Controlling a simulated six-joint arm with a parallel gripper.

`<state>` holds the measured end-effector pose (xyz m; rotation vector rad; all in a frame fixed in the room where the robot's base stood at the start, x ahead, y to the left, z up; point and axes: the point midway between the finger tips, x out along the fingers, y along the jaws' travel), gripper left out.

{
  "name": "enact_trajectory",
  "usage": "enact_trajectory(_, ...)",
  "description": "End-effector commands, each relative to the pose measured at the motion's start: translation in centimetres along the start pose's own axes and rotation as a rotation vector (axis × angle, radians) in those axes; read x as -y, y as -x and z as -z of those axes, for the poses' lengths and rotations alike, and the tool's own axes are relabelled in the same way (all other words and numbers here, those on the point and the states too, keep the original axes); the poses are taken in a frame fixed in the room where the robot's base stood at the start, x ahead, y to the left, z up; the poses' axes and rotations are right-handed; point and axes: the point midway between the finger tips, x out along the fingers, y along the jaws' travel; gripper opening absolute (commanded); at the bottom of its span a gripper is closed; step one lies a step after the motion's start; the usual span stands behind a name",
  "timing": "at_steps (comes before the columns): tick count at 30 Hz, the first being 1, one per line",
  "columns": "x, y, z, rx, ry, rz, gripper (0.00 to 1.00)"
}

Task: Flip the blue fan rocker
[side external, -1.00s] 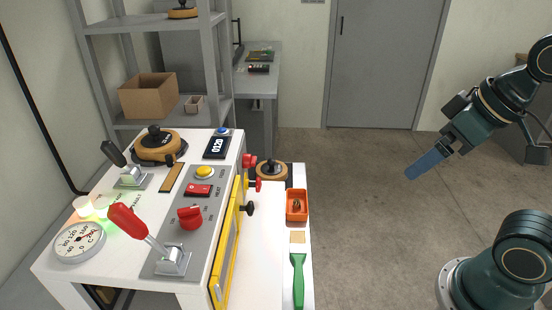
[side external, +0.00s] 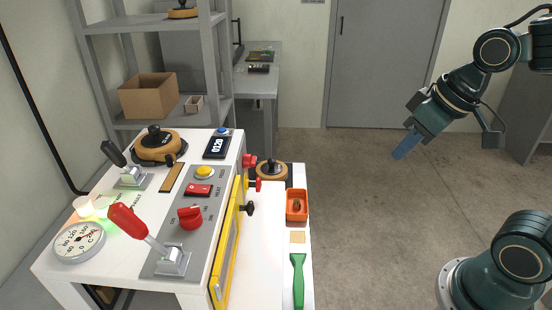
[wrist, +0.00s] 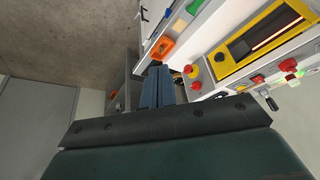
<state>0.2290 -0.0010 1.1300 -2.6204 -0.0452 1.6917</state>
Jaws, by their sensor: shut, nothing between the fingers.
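I cannot make out a blue fan rocker in the side view. A red rocker (side external: 198,190) marked HEAT sits on the grey panel of the white machine (side external: 110,203). A blue button (side external: 222,131) stands by the counter reading 0120 at the machine's far edge. The wrist view has a small blue patch (wrist: 168,13) near the top, too small to identify. My gripper (side external: 402,150) is shut and empty, with blue fingers, in the air right of the machine and well apart from it. Its fingers also show in the wrist view (wrist: 157,76).
A red-handled lever (side external: 128,220), a red knob (side external: 190,216) and a yellow button (side external: 204,172) stand up from the machine. The space between gripper and ledge is clear.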

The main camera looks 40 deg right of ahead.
Motion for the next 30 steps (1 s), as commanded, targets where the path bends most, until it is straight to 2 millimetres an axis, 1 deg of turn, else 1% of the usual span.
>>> enact_trajectory(1,-0.1,-0.6,0.5,0.013,-0.004,0.007,0.0)
enact_trajectory(6,-0.5,-2.5,2.0,0.038,-0.016,0.032,0.0)
enact_trajectory(15,-1.5,-6.1,4.2,0.078,-0.047,0.089,0.0)
enact_trajectory(24,-2.8,-10.1,5.9,0.107,-0.095,0.157,0.0)
enact_trajectory(30,-3.8,-12.9,6.6,0.123,-0.136,0.206,0.0)
